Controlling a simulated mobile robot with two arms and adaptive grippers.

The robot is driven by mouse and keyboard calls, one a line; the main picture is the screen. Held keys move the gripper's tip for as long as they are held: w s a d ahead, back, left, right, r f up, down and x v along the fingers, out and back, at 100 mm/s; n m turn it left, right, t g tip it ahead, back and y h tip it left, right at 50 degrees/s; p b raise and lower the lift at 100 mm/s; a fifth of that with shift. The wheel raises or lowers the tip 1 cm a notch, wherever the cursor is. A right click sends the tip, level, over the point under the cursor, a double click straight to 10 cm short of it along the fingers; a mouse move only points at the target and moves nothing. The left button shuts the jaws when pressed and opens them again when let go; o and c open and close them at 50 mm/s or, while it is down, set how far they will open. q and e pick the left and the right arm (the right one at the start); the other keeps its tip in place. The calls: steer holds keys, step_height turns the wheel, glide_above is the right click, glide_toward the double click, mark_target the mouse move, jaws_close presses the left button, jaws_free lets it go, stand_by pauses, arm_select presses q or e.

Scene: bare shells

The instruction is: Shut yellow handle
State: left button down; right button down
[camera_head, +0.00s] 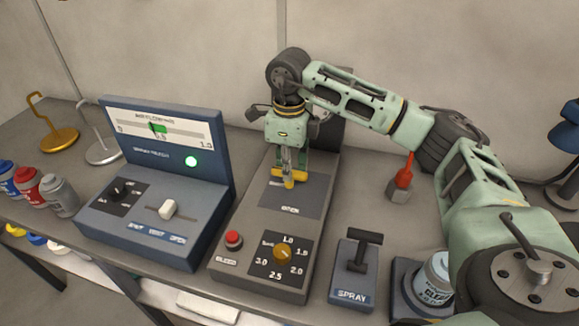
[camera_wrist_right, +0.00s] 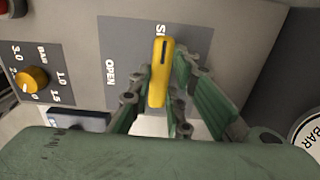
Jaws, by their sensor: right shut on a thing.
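The yellow handle (camera_head: 289,180) sits on a dark panel on top of the grey control box (camera_head: 262,222). In the right wrist view the handle (camera_wrist_right: 161,62) is a long yellow bar. One end reaches a partly hidden label starting with "S"; the OPEN label lies off to its left. My right gripper (camera_head: 287,170) reaches down onto the handle from above. Its fingers (camera_wrist_right: 163,82) are on either side of the bar and closed on it. My left gripper is in neither view.
A blue console (camera_head: 150,235) with a lit green lamp and a white slider stands to the left. A red button (camera_head: 233,240) and an orange knob (camera_head: 282,252) are at the box's front.

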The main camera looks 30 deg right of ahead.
steer(key=shift+w+r, duration=0.1)
steer(key=c, duration=1.6)
jaws_free()
steer(key=shift+c, duration=0.2)
step_height(320, 180, up, 12)
